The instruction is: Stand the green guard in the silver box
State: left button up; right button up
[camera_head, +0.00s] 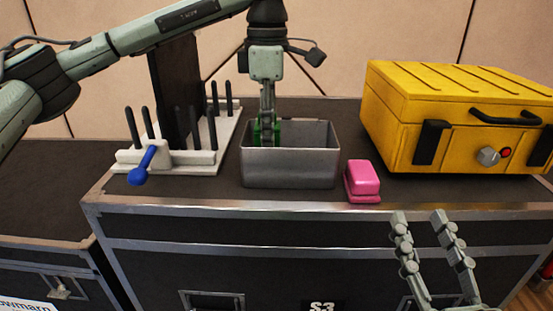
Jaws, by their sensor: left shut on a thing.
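The silver box (290,169) is an open-topped metal bin near the middle of the black case top. My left gripper (266,134) reaches down from above into its left part, with the fingertips at or below the rim. It is shut on the green guard (276,131), of which only small green parts show around the fingers. The box's front wall hides the guard's lower part, so I cannot tell whether it touches the floor of the box. My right gripper (427,222) is open and empty in front of the case, at the lower right.
A white rack (208,160) with black pegs, a dark upright panel (175,90) and a blue lever (142,167) stands left of the box. A pink block (362,181) sits close to the box's right. A yellow case (450,110) fills the back right.

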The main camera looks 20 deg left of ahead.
pick_arm(q)
jog(key=shift+f, duration=2.35)
pick_arm(e)
jog(key=shift+s+r+t+y, duration=0.2)
jog(key=shift+r+t, duration=0.1)
jog(key=shift+r, duration=0.25)
jog(key=shift+s+r+t+y, duration=0.1)
jog(key=shift+s+r+t, duration=0.15)
jog(key=shift+r, duration=0.25)
pick_arm(q)
jog(key=shift+f+b, duration=0.15)
jog(key=shift+b, duration=0.2)
jog(key=o, duration=1)
pick_arm(e)
jog(key=shift+r, duration=0.2)
